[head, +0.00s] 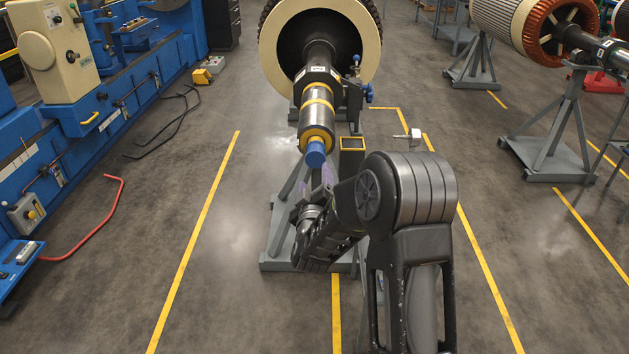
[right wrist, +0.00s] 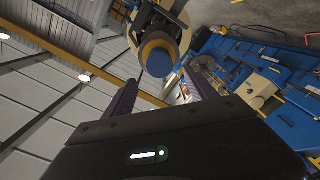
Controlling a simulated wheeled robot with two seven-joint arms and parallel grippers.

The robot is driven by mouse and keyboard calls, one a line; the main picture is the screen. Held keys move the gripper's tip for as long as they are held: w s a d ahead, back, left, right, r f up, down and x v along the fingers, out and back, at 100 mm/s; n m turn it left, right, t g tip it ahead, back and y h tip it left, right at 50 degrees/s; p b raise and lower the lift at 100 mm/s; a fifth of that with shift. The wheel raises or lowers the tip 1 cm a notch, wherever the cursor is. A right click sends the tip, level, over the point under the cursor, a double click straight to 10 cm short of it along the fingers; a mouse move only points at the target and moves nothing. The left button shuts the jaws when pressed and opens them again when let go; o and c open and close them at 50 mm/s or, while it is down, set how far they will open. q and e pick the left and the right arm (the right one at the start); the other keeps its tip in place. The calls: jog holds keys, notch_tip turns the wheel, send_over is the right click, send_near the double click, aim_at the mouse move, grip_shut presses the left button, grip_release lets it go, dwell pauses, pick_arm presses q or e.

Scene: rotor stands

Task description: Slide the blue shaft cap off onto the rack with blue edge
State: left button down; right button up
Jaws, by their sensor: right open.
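The blue shaft cap (head: 316,154) sits on the near end of the horizontal rotor shaft (head: 314,118), just in front of a yellow ring. In the right wrist view the cap (right wrist: 159,62) shows ahead of the gap between the fingers. My right gripper (head: 316,181) is open and empty, just below and in front of the cap in the head view. In the right wrist view its two dark fingers (right wrist: 161,90) stand wide apart, with the cap beyond them. I cannot make out a rack with a blue edge. My left gripper is not in view.
A small yellow-edged tray (head: 352,143) stands right of the shaft end, close to my arm. The grey rotor stand (head: 280,240) is below the shaft. A blue machine (head: 80,130) is at the left, and another rotor stand (head: 550,140) at the right. The floor between is mostly clear.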

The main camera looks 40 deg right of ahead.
aim_at(315, 159)
jog(key=shift+d, duration=0.1)
dwell(0.3)
jog(key=b+x, duration=0.1)
jog(key=x, duration=0.7)
jog(key=shift+w+d, duration=0.15)
jog(key=shift+w, duration=0.15)
jog(key=shift+w+d+b, duration=0.4)
jog(key=shift+w, duration=0.1)
jog(key=c, duration=1)
jog(key=shift+r, duration=0.1)
jog(key=shift+c, duration=0.2)
jog(key=shift+r, duration=0.1)
